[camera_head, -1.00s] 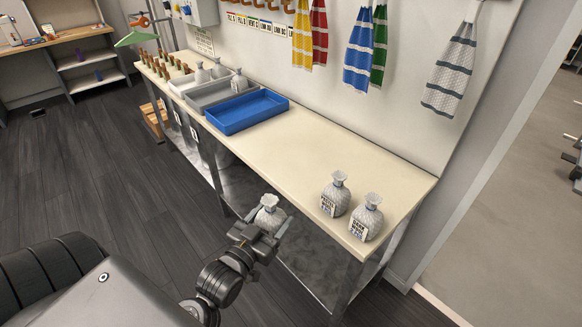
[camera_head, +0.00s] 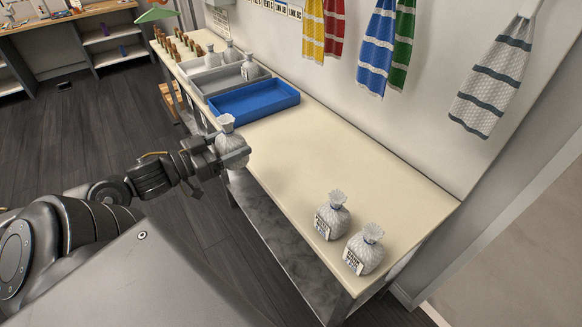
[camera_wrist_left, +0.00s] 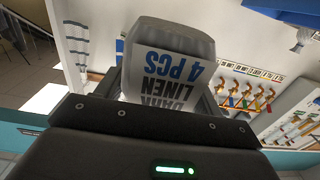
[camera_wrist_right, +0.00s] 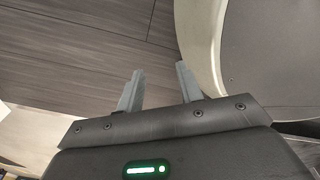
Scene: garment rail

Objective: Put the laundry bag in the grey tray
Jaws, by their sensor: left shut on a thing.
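My left gripper (camera_head: 218,160) is shut on a pale grey laundry bag (camera_head: 229,138) with a tied neck, held upright in the air beside the table's front edge. In the left wrist view the bag (camera_wrist_left: 170,62) fills the jaws, its label reading "4 PCS", "LINEN" and a partly hidden word. The grey tray (camera_head: 209,95) lies at the table's far end, between the blue tray and a white tray, with a similar bag (camera_head: 249,69) at its back end. My right gripper (camera_wrist_right: 158,88) shows only in its wrist view, open and empty above the dark floor.
The empty blue tray (camera_head: 254,103) lies nearest the held bag. The white tray (camera_head: 193,68) holds bags, with small brown-topped items beyond it. Two labelled bags (camera_head: 332,216) (camera_head: 365,251) stand at the table's near end. The middle of the table (camera_head: 330,155) is clear. Towels hang above.

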